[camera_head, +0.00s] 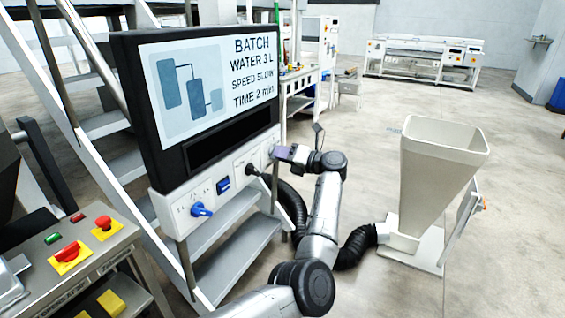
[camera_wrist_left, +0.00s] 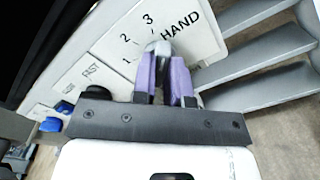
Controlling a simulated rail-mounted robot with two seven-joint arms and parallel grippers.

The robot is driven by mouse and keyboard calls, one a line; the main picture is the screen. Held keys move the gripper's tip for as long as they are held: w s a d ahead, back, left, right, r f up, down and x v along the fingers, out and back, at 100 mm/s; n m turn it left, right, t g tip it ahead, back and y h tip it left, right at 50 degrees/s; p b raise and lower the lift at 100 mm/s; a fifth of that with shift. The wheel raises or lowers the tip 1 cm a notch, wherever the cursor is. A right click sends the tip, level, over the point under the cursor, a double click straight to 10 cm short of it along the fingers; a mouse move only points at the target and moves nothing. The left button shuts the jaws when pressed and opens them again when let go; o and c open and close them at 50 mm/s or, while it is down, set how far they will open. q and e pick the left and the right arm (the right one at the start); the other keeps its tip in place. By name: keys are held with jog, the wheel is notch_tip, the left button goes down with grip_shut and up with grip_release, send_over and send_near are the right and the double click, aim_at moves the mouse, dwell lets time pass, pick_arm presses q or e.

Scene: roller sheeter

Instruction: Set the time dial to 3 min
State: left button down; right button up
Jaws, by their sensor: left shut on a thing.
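The control panel (camera_head: 220,183) sits under a display (camera_head: 208,80) that reads "BATCH WATER 3 L, SPEED SLOW, TIME 2 min". The time dial (camera_wrist_left: 159,46) is a pale knob among the marks 1, 2, 3 and HAND in the left wrist view. My left gripper (camera_head: 276,153) reaches the right end of the panel. Its purple fingers (camera_wrist_left: 165,75) are shut on the dial, one on each side. The fingers hide much of the dial, and I cannot tell its pointer's direction. My right gripper is not in view.
A black knob (camera_head: 252,169) and a blue knob (camera_head: 201,210) sit left of the dial on the same panel. Metal stairs (camera_head: 235,255) stand behind the panel. A beige hopper (camera_head: 435,185) stands to the right, with open floor around it.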

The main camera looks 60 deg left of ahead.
pick_arm(q)
jog(key=shift+n+b, duration=1.65)
jog(key=shift+n, duration=0.55)
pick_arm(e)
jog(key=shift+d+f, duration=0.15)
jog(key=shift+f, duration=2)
pick_arm(q)
jog(key=shift+r, duration=0.1)
jog(key=c, duration=1.1)
grip_release()
jog(key=shift+c, duration=0.2)
